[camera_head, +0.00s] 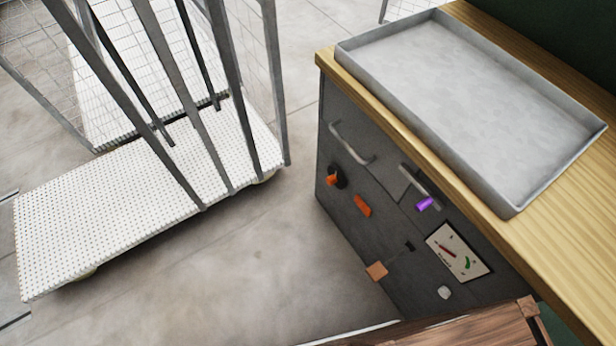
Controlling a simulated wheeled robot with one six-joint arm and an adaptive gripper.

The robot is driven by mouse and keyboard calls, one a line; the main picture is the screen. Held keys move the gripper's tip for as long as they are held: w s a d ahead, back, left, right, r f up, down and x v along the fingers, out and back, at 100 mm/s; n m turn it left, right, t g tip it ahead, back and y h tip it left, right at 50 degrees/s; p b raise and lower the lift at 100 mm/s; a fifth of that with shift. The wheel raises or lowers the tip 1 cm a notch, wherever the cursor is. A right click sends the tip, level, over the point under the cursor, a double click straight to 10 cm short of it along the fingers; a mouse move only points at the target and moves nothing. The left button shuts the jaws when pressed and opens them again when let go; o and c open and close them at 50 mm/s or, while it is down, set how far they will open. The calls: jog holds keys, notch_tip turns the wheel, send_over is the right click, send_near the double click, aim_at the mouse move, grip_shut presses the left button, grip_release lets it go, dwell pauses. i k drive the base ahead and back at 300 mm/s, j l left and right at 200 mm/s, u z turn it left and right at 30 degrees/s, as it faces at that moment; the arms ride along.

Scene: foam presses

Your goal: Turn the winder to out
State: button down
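The dark grey front panel (385,235) of a wooden-topped bench carries several controls. An orange knob (333,178) on a black base sits at its upper left. A slanted orange piece (362,205) is just right of it. A purple grip (424,204) sits near a grey bar at the upper right. A small whitish knob (444,292) is low on the panel, and a tan-orange block (377,271) is at the lower left. I cannot tell which of these is the winder, and no "out" marking is readable. My gripper is not in view.
A grey curved handle (352,145) juts from the panel. A dial (458,252) shows a red needle and green mark. A shallow metal tray (465,85) lies on the bench. A wheeled cart (110,220) stands left; a wooden object (480,332) is at the bottom. Floor between is clear.

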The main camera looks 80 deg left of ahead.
aim_at(336, 178)
jog(key=u, duration=3.15)
jog(key=l+u, duration=0.25)
jog(key=j, duration=0.1)
